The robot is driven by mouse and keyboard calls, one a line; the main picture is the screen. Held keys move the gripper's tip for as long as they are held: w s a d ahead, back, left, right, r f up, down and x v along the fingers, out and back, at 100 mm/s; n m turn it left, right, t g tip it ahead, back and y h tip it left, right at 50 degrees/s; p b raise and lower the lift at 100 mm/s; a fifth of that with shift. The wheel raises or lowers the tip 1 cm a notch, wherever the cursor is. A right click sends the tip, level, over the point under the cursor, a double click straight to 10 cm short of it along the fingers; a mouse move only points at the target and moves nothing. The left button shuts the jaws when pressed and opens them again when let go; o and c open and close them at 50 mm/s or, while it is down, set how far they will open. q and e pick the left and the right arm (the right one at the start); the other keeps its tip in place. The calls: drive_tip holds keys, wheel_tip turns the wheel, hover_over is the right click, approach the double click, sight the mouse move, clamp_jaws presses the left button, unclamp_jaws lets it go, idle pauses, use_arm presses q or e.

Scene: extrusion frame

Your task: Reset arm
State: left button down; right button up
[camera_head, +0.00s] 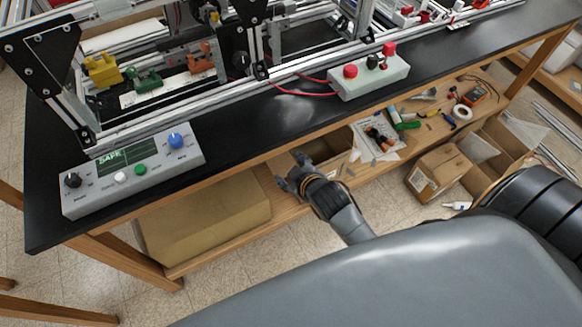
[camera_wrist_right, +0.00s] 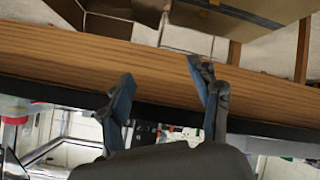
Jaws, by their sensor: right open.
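My right gripper (camera_head: 290,172) is open and empty in the head view, in front of the black workbench's front edge. In the right wrist view its two fingers (camera_wrist_right: 165,95) stand apart with nothing between them; the wooden bench edge (camera_wrist_right: 150,60) lies beyond them. A second box (camera_head: 368,78) with red buttons sits farther right. My left gripper is not in view.
An aluminium extrusion frame (camera_head: 190,109) with yellow, green and orange parts stands on the bench (camera_head: 285,125). A lower wooden shelf holds a large cardboard box (camera_head: 200,220), tools and papers (camera_head: 377,135). More cardboard boxes (camera_head: 438,172) are at right. Open floor (camera_head: 400,205) lies before the shelf.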

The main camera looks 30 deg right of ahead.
idle(0.3)
drive_tip(key=s+f+m+g, duration=0.1)
drive_tip(key=s+f+g, duration=0.1)
drive_tip(key=s+f, duration=0.5)
drive_tip(key=s+f+g, duration=0.1)
drive_tip(key=s+f, duration=0.2)
drive_tip(key=f, duration=0.8)
drive_tip(key=s+f+m+g, duration=0.1)
drive_tip(key=s+f+g, duration=0.1)
drive_tip(key=s+f, duration=0.5)
drive_tip(key=s+d+f+g, duration=0.1)
drive_tip(key=s+f+g, duration=0.1)
drive_tip(key=s+f, duration=0.4)
drive_tip(key=s+d+f+m+g, duration=0.1)
drive_tip(key=s+f, duration=0.6)
drive_tip(key=s, duration=0.8)
drive_tip(key=shift+d+f+m+g, duration=0.25)
drive_tip(key=shift+d+m+g, duration=0.05)
drive_tip(key=shift+g, duration=0.5)
